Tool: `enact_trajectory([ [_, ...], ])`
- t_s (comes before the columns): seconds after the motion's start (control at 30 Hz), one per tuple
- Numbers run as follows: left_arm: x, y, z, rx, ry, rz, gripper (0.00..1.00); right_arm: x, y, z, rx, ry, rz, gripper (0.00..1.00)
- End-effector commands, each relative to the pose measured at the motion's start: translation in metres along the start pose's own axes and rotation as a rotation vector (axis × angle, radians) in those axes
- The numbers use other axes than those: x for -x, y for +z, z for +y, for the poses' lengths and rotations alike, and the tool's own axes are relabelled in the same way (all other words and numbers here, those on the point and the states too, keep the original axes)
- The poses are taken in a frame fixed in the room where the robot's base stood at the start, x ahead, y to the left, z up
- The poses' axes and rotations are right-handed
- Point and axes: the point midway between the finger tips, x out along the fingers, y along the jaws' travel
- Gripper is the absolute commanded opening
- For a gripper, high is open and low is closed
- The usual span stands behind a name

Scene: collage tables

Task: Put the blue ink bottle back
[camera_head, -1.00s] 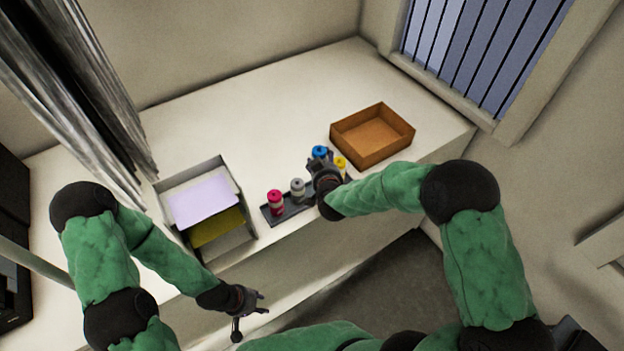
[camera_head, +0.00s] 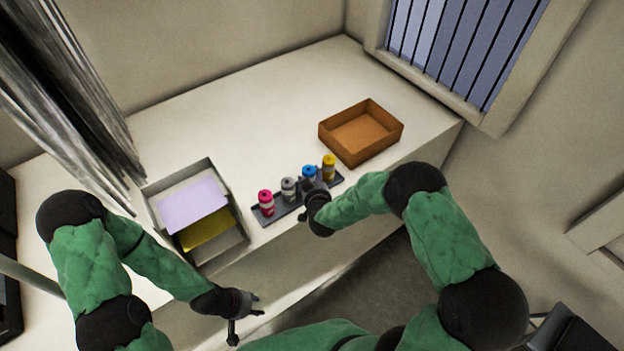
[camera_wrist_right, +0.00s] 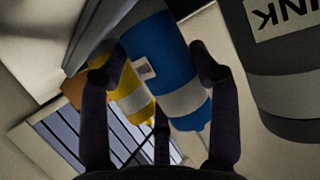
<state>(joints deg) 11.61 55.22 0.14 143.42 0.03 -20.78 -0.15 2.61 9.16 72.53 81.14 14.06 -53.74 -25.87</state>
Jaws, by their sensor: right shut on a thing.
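The blue ink bottle (camera_head: 309,171) stands in the row at the dark bottle tray (camera_head: 279,212), between the grey bottle (camera_head: 289,188) and the yellow bottle (camera_head: 329,165). My right gripper (camera_head: 311,184) is shut on it from the near side. In the right wrist view the blue bottle (camera_wrist_right: 163,65) sits between my two fingers, with the yellow bottle (camera_wrist_right: 135,98) close beside it. I cannot tell whether its base rests in the tray. The pink-red bottle (camera_head: 265,201) stands at the tray's left end. My left gripper (camera_head: 246,318) is open and empty, before the table's front.
A brown open box (camera_head: 338,146) stands behind the tray to the right. A grey paper holder (camera_head: 240,226) with lilac and yellow sheets stands to the left. The dark-grey bottle (camera_wrist_right: 282,85) is close to my right fingers in the wrist view. The table's back middle is clear.

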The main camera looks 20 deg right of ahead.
Motion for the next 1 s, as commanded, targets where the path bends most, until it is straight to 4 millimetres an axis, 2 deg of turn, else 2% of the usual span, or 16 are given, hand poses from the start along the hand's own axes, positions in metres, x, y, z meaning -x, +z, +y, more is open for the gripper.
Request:
enact_trajectory([
  [0.17,-0.004,0.000,-0.001,0.000,0.000,0.000,0.40,-0.001,0.003,0.000,0.000,0.000,0.000,0.27],
  [0.2,-0.004,0.000,-0.001,0.000,0.000,0.000,0.40,-0.001,0.004,0.000,0.000,0.000,-0.001,0.67],
  [0.23,-0.003,0.000,-0.001,0.000,0.000,0.000,0.40,-0.001,0.003,0.000,0.000,0.000,-0.001,0.72],
  [0.67,0.001,0.000,0.001,0.000,0.000,0.000,0.40,0.001,-0.001,0.000,0.000,0.000,-0.001,0.72],
  [0.77,0.001,0.000,0.000,0.000,0.000,0.000,0.40,0.011,-0.001,0.000,0.000,-0.001,0.000,0.72],
  [1.0,0.002,0.000,0.001,0.000,0.000,0.000,0.40,0.051,-0.001,-0.001,0.000,-0.001,-0.001,0.72],
])
